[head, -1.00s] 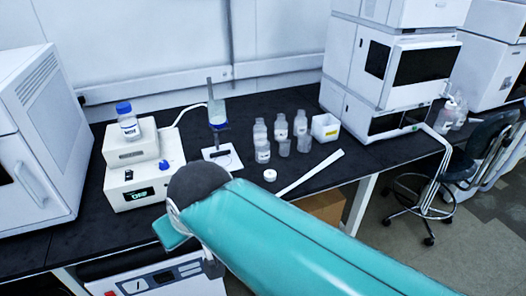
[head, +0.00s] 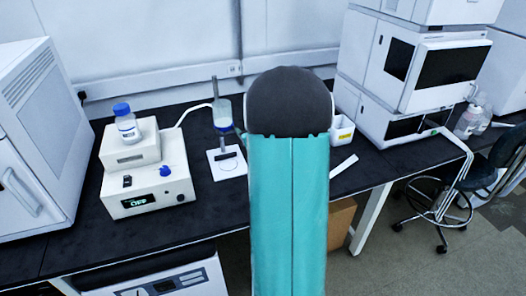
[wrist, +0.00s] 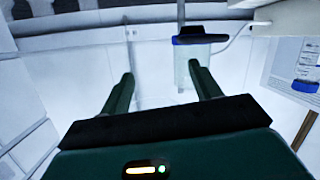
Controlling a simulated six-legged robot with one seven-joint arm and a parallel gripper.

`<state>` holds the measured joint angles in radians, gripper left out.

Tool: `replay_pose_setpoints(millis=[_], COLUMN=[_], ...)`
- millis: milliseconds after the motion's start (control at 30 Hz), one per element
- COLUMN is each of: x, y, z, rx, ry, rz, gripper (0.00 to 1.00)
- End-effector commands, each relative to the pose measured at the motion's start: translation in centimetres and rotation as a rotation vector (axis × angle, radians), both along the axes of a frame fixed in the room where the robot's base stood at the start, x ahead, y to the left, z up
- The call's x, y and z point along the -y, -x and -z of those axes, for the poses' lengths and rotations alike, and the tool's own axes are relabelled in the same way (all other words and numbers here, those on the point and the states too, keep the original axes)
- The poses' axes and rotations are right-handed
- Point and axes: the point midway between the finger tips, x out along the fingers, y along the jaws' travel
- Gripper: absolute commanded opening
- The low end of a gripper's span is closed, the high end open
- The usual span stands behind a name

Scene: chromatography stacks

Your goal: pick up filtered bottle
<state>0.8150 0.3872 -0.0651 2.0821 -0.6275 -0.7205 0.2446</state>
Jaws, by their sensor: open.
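A clear bottle with a blue cap and a label (head: 126,127) stands upright on the white device at the left; I cannot tell if it is the filtered bottle.
The white device (head: 150,188) has a display and a blue knob. A large instrument stack (head: 410,80) stands at the right, a white cabinet (head: 32,130) at the left. Dark bench shows before the stand.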

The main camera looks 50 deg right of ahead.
Motion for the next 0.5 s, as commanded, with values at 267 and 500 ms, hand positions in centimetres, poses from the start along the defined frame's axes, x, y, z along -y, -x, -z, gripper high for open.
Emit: replay_pose_setpoints(millis=[267, 500], x=[7.7, 9.2], y=[6.8, 10.2], z=[9.0, 12.3], rx=[0.199, 0.305], ry=[-0.025, -0.047], rz=[-0.06, -0.101], gripper=[0.63, 0.63])
